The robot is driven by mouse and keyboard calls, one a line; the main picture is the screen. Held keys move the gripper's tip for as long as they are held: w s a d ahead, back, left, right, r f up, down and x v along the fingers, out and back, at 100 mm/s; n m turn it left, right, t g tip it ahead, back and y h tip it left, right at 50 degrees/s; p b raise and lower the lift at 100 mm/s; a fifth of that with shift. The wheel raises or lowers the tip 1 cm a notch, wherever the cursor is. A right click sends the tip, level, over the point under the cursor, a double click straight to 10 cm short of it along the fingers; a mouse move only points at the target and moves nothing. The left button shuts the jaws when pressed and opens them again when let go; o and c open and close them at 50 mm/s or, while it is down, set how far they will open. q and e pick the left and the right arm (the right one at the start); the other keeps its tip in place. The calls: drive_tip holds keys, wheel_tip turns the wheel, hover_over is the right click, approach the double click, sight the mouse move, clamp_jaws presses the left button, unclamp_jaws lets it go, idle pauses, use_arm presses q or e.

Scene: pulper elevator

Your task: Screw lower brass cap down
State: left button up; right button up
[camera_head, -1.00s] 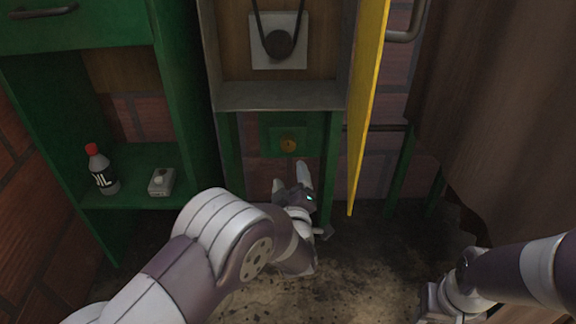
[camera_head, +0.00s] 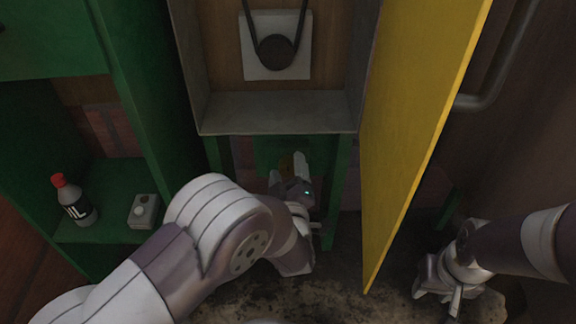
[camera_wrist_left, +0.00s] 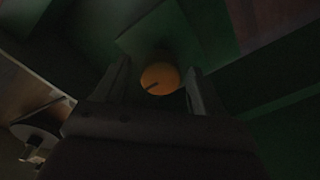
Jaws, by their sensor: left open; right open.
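The lower brass cap (camera_wrist_left: 159,78) is a round orange-gold disc with a dark slot, set on a green plate (camera_wrist_left: 150,42) below the cabinet. In the head view the cap (camera_head: 287,160) is partly hidden behind my left gripper (camera_head: 287,168). In the left wrist view the open fingers of my left gripper (camera_wrist_left: 155,92) stand either side of the cap, with gaps visible on both sides. I cannot tell how deep the cap sits between them. My right gripper (camera_head: 432,297) is open and empty, low at the right near the floor.
A yellow door (camera_head: 415,130) stands open between my two arms. A metal cabinet (camera_head: 275,112) with a belt and dark pulley (camera_head: 277,52) is above the cap. A green shelf (camera_head: 110,185) at left holds a red-capped bottle (camera_head: 75,200) and a small grey box (camera_head: 143,211).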

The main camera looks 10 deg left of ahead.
use_arm(q)
drive_tip(key=shift+c, duration=0.4)
drive_tip(key=c, duration=1)
